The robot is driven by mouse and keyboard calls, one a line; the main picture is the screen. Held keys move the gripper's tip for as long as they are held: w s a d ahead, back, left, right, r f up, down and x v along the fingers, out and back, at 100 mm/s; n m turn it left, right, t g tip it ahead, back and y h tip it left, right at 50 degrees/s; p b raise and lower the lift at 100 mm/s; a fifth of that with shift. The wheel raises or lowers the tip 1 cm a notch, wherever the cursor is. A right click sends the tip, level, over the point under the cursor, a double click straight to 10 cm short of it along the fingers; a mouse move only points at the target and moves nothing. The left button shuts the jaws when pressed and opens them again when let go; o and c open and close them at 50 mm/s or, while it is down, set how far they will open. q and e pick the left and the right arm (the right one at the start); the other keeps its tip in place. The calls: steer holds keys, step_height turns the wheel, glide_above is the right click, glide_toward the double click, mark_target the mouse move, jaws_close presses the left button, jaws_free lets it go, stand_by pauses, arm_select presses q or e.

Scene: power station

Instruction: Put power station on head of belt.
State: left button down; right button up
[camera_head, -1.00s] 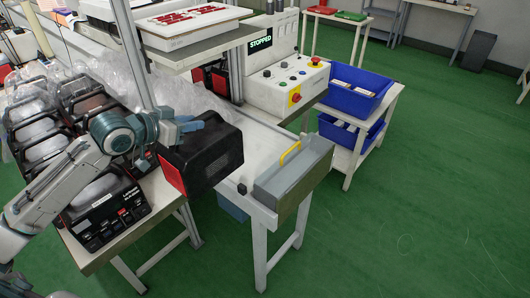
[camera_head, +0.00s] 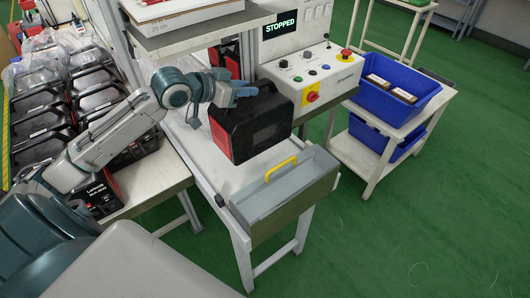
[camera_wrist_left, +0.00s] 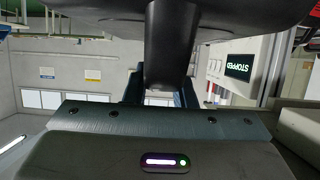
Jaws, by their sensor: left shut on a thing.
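The power station (camera_head: 262,128), a black box with red edges, hangs from my left gripper (camera_head: 240,90), which is shut on its top. It is over the white conveyor belt (camera_head: 208,147), just behind the grey box with a yellow handle (camera_head: 292,185) at the belt's near end. I cannot tell whether its underside touches the belt. In the left wrist view the dark body of the power station (camera_wrist_left: 240,12) fills the top edge. My right gripper is not in view.
Several more power stations (camera_head: 95,97) stand on a table at the left. A cart with blue bins (camera_head: 398,88) stands at the right. Green floor is clear in front.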

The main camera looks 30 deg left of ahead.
mark_target(241, 104)
arm_select(q)
steer(key=shift+w+d, duration=0.1)
steer(key=shift+w, duration=0.05)
step_height(241, 104, down, 5)
steer(key=shift+f+p, duration=0.1)
steer(key=shift+p, duration=0.3)
steer(key=shift+f, duration=2.1)
steer(key=c, duration=1.5)
jaws_free()
steer(key=shift+f, duration=0.2)
steer(key=o, duration=0.3)
steer(key=shift+s+r, duration=0.1)
steer(key=shift+s, duration=0.2)
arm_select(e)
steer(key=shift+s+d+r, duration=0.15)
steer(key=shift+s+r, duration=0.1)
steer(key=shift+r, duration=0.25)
